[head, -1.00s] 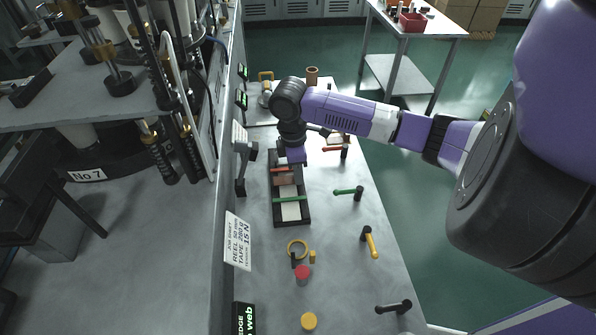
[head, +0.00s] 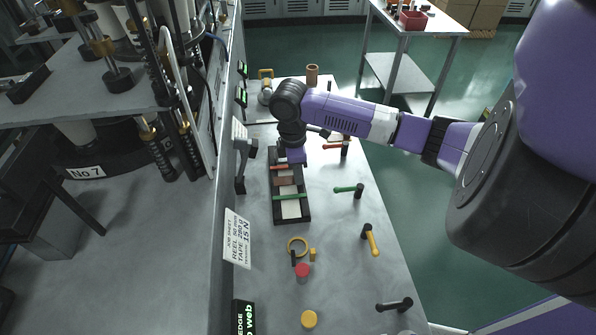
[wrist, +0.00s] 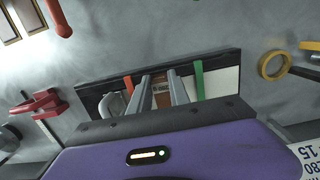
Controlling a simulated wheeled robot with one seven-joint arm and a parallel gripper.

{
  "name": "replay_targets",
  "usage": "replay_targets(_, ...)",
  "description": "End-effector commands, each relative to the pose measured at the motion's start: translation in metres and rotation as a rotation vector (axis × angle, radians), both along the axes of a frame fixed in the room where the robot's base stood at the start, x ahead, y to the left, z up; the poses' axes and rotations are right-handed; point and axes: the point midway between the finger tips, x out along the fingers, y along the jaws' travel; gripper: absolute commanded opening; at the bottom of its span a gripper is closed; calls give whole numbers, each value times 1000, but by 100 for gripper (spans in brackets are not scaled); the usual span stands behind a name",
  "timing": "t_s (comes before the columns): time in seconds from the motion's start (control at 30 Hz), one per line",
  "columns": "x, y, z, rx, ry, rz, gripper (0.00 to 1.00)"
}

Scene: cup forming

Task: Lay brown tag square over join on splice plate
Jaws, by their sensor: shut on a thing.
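The splice plate (head: 304,216) is a long black tray on the bench with pale web pieces (head: 290,207) in it. A red bar (head: 279,167) and a green bar (head: 287,197) lie across it. A brown patch (head: 285,181) shows between the bars. My gripper (wrist: 160,78) is over the plate between the two bars, and its fingers are close together. The brown tag (wrist: 160,95) shows between the fingers, low at the plate. In the head view my purple gripper body hides the fingertips. The join is hidden, and I cannot tell whether the tag touches the plate.
A yellow tape ring (head: 298,246), a red-capped pot (head: 302,271) and a yellow lid (head: 309,319) stand near the plate's close end. Several handles, including a green one (head: 349,189), line the bench's right side. An upright panel borders the left.

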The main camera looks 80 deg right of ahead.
Motion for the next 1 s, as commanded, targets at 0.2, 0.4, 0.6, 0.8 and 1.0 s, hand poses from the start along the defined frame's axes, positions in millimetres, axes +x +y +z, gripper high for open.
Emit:
replay_targets(0.2, 0, 0, -1, 0, 0, 0, 0)
replay_targets(0.4, 0, 0, -1, 0, 0, 0, 30)
replay_targets(0.6, 0, 0, -1, 0, 0, 0, 48)
replay_targets(0.8, 0, 0, -1, 0, 1, 0, 64)
replay_targets(1.0, 0, 0, -1, 0, 1, 0, 70)
